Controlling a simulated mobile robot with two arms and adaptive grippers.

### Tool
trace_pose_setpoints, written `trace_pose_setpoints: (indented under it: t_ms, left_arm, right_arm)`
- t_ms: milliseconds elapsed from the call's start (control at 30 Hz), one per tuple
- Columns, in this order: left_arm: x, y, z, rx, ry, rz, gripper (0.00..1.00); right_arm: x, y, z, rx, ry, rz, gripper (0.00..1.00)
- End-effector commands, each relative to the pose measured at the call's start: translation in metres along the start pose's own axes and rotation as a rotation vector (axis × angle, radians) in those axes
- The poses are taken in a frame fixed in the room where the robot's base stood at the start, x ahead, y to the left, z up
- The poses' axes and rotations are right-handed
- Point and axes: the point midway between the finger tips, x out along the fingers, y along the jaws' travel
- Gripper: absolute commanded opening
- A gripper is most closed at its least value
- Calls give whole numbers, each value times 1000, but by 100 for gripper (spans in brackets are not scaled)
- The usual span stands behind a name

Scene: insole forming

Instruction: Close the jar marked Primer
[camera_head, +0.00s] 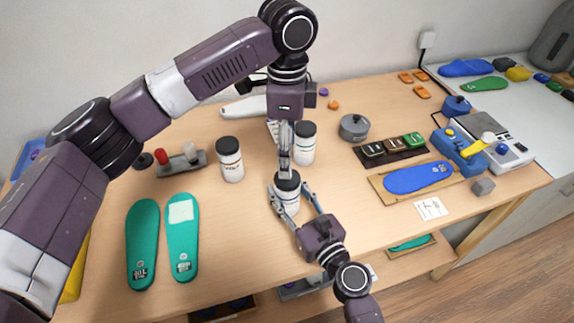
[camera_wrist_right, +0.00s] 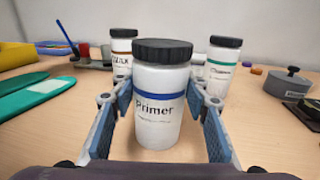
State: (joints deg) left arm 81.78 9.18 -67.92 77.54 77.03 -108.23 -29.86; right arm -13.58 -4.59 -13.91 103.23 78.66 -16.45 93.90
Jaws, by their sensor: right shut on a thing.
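The Primer jar (camera_head: 287,193) is white with a blue band and a black lid. It stands upright near the table's front middle. In the right wrist view the Primer jar (camera_wrist_right: 158,105) faces me with its label, and its black lid (camera_wrist_right: 162,50) sits on top, level. I cannot tell how tight the lid is. My right gripper (camera_head: 287,205) is shut on the jar's body, one finger pad on each side. My left gripper (camera_head: 285,172) points down over the jar, seen nearly edge-on; its opening is unclear. It does not show in the right wrist view.
Two other black-lidded white jars stand behind: a brown-banded one (camera_head: 230,160) to the left and a green-banded one (camera_head: 303,143) close to my left gripper. Teal insoles (camera_head: 143,240) lie at left. A grey pot (camera_head: 354,128) and a blue insole (camera_head: 417,177) are at right.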

Motion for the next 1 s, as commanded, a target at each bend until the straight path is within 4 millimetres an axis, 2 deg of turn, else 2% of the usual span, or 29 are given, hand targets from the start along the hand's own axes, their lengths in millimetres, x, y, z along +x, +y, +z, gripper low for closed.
trace_pose_setpoints:
  t_ms: [100,300,667,700,833,1000]
  left_arm:
    - [-25,0,-1,1,0,-3,63]
    - [-47,0,0,0,0,0,63]
    - [-52,0,0,0,-1,1,63]
    - [-52,0,0,0,-1,1,63]
    - [-52,0,0,0,-1,1,63]
    - [-52,0,0,0,-1,1,63]
  right_arm:
    - [0,0,0,0,0,0,0]
    - [0,0,0,0,0,0,0]
    - [0,0,0,0,0,0,0]
    - [0,0,0,0,0,0,46]
    - [0,0,0,0,0,0,61]
    - [0,0,0,0,0,0,63]
